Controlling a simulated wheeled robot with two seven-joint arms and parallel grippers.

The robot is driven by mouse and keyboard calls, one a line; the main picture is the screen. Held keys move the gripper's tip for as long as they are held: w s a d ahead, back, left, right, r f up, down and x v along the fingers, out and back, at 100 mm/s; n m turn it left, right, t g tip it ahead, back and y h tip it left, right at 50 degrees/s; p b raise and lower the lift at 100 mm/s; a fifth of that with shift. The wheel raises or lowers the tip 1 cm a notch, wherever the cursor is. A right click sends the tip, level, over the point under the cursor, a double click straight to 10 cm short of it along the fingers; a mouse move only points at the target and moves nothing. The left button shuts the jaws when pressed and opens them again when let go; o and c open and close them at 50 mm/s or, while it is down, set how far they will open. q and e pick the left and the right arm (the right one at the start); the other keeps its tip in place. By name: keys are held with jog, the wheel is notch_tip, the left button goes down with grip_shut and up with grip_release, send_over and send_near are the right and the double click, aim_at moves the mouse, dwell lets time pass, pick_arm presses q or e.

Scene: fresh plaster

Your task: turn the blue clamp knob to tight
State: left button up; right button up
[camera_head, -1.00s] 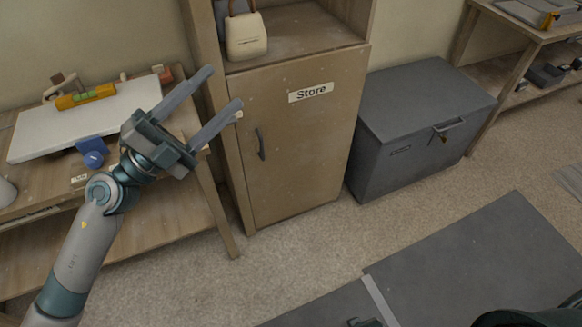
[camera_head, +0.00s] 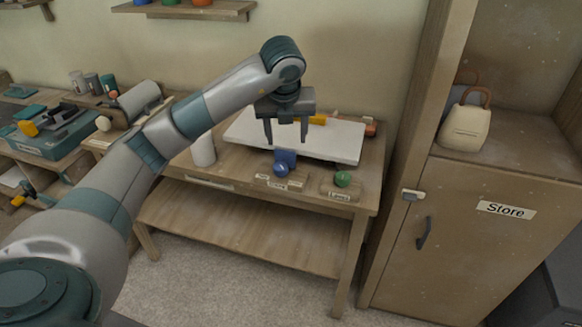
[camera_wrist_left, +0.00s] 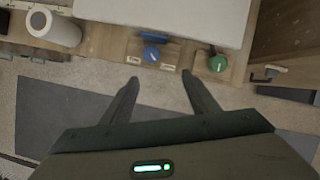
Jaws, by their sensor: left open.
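The blue clamp knob (camera_head: 281,169) sits at the front edge of the wooden workbench (camera_head: 205,179), just in front of a blue block (camera_head: 286,156). It also shows in the left wrist view (camera_wrist_left: 151,54), with small labels beside it that are too small to read. My left gripper (camera_head: 287,146) points down above and behind the knob in the head view, open and empty. In the left wrist view its two fingers (camera_wrist_left: 160,82) reach toward the bench edge, apart from the knob. My right gripper is not in view.
A green knob (camera_head: 343,179) stands to the right of the blue one. A white board (camera_head: 335,142) lies behind, and a white cylinder (camera_head: 203,150) stands left. The Store cupboard (camera_head: 470,240) bounds the right side. Floor in front of the bench is clear.

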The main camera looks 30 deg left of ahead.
pick_arm(q)
jog(key=shift+a+r+y, duration=0.4)
jog(key=shift+a, duration=0.4)
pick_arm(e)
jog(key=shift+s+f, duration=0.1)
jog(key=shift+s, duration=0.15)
pick_arm(q)
jog(key=shift+f, duration=0.15)
jog(key=p, duration=0.2)
send_near(281, 166)
jog(key=p+x, duration=0.2)
jog(key=x, duration=0.5)
jog(key=shift+a, duration=0.1)
jog(key=shift+w+a+f+p, duration=0.15)
jog(key=shift+w+f+p, duration=0.15)
jog(key=shift+f, duration=0.35)
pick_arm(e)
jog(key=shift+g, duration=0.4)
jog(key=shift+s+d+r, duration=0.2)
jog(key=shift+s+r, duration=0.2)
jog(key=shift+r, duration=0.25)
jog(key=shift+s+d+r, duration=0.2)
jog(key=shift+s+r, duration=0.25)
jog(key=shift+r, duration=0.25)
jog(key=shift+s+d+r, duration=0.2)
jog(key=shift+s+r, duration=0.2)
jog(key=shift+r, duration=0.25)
pick_arm(q)
jog(key=c, duration=1)
